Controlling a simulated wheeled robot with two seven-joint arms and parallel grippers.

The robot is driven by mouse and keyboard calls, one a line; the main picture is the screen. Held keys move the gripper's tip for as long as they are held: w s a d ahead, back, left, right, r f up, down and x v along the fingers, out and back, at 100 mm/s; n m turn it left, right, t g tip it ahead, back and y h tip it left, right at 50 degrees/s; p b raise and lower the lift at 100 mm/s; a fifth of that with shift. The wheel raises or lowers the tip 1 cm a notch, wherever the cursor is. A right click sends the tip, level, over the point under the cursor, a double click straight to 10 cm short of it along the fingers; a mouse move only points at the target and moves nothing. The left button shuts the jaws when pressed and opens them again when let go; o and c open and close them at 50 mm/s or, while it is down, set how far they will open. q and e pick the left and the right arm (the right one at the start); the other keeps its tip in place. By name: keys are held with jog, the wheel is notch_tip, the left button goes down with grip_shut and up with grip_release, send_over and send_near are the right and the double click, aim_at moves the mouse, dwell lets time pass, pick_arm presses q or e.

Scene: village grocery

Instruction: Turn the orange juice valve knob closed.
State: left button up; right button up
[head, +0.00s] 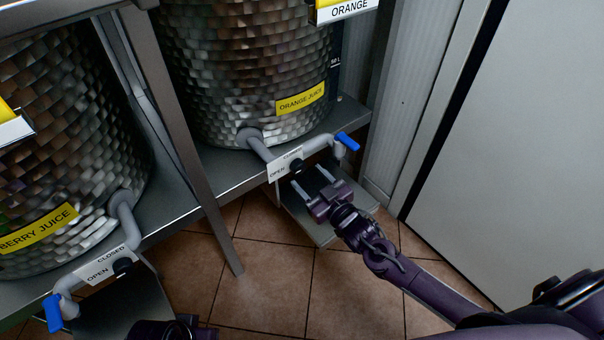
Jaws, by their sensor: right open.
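The orange juice tank (250,70) is a hammered steel drum with a yellow "ORANGE JUICE" label. A grey pipe runs from its base to a spout with a blue handle (347,141). On the pipe is a white plate (283,163) marked OPEN at lower left and CLOSED above, with a small black knob (296,165) at its right side. Which mark the knob points at is too small to tell. My right gripper (311,178) is open and empty, its two fingers pointing up towards the knob, just below it and seemingly apart. A dark part of my left arm shows at the bottom edge; its jaws cannot be made out.
A berry juice tank (60,190) with its own OPEN/CLOSED plate (108,266) and blue handle (53,313) stands at left. A steel frame post (185,130) rises between the tanks. A low metal shelf (318,228) lies under my right gripper. A pale panel (500,150) bounds the right.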

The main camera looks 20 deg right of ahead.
aim_at(301, 170)
jog(key=x, duration=0.4)
jog(key=shift+b, duration=0.3)
pick_arm(q)
jog(key=shift+w+d+f+t, duration=0.2)
jog(key=shift+d+t, duration=0.1)
jog(key=shift+d, duration=0.2)
pick_arm(e)
jog(key=c, duration=1)
pick_arm(q)
jog(key=shift+r, duration=0.1)
